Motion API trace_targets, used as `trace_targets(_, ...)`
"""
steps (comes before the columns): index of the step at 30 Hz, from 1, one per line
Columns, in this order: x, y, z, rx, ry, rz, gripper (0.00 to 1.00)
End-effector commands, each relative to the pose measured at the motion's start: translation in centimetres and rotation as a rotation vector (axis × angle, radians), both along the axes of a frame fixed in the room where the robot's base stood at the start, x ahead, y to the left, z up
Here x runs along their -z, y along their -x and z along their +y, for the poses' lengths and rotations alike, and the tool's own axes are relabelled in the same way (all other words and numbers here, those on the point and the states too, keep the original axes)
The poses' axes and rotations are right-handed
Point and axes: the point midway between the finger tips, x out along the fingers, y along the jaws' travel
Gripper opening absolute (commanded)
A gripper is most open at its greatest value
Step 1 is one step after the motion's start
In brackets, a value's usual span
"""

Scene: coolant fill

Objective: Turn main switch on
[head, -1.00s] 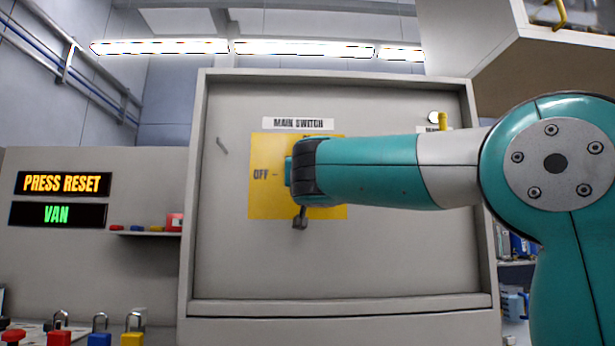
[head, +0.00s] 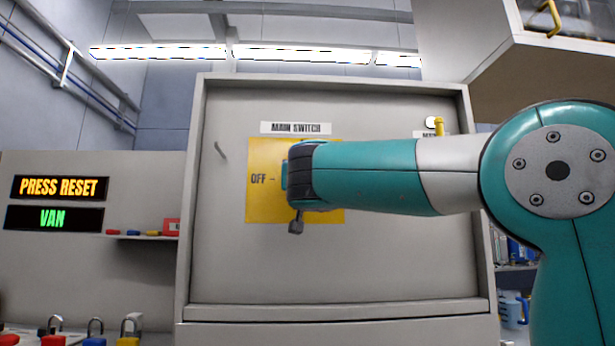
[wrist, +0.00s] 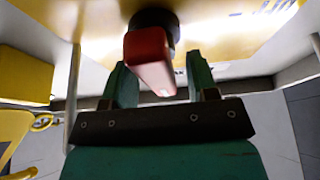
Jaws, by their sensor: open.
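The main switch has a red handle (wrist: 150,58) on a dark round base, mounted on a yellow plate (wrist: 235,35) in the wrist view. The handle points out from the plate, between the two teal fingers of my gripper (wrist: 160,72). The fingers are open, one on each side of the handle; I cannot tell whether either touches it. In the head view the yellow plate (head: 262,205) shows "OFF" at its left, under the "MAIN SWITCH" label (head: 296,128). My arm hides the handle there.
The switch sits in a grey framed panel (head: 400,260). A yellow-handled part (head: 438,127) is at its upper right. Signs reading "PRESS RESET" (head: 60,187) and "VAN" (head: 54,218) are at the left. Several padlocks (head: 95,330) stand at the lower left.

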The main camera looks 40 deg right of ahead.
Motion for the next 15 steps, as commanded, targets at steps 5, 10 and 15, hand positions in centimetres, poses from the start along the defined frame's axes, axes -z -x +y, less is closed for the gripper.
trace_targets(5, 1.5, 2.5, 1.8, -0.007, 0.000, -0.003, 0.53)
trace_targets(10, 3.2, 5.8, 4.2, -0.010, 0.000, -0.002, 0.53)
trace_targets(15, 4.7, 8.7, 6.1, -0.010, 0.000, -0.002, 0.53)
